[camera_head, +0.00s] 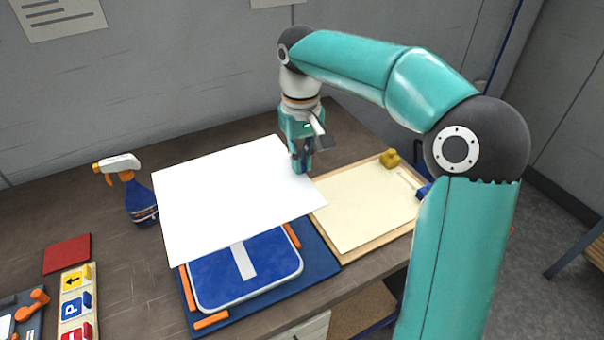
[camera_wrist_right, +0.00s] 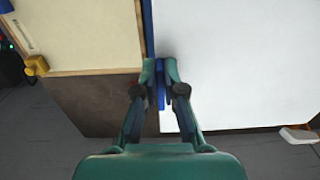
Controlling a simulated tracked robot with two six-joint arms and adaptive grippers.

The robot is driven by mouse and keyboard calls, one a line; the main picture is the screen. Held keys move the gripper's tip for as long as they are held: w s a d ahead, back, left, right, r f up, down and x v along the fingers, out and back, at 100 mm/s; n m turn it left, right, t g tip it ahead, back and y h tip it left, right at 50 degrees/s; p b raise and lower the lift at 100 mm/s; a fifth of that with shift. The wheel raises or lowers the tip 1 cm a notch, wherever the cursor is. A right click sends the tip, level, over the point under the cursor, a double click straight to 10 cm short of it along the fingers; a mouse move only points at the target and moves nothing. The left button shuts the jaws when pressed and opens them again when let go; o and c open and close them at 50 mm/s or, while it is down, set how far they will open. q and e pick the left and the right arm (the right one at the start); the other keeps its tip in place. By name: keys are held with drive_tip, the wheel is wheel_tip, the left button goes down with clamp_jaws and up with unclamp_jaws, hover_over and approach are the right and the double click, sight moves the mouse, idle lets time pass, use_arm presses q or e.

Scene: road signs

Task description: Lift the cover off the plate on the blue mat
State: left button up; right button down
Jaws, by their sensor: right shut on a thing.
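The cover, a flat white sheet (camera_head: 235,200), is over the far part of the plate and appears raised above it. The plate (camera_head: 275,268) is a blue sign with a white bar; its near part shows and the rest is hidden under the cover. It lies on the dark blue mat (camera_head: 322,262). My right gripper (camera_head: 302,167) is shut at the cover's right edge. In the right wrist view, my right gripper (camera_wrist_right: 160,72) has its fingers close together at the edge of the white cover (camera_wrist_right: 240,65), with a narrow blue piece between them. My left gripper is not in view.
Orange strips (camera_head: 211,321) edge the mat. A wooden board with a cream sheet (camera_head: 365,205) and a yellow block (camera_head: 391,159) lies right. A spray bottle (camera_head: 138,195) stands close left of the cover. A red square (camera_head: 67,253) and a sign strip (camera_head: 75,307) lie further left.

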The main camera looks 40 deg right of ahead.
drive_tip(key=shift+r+p, duration=1.65)
drive_tip(key=shift+r, duration=0.2)
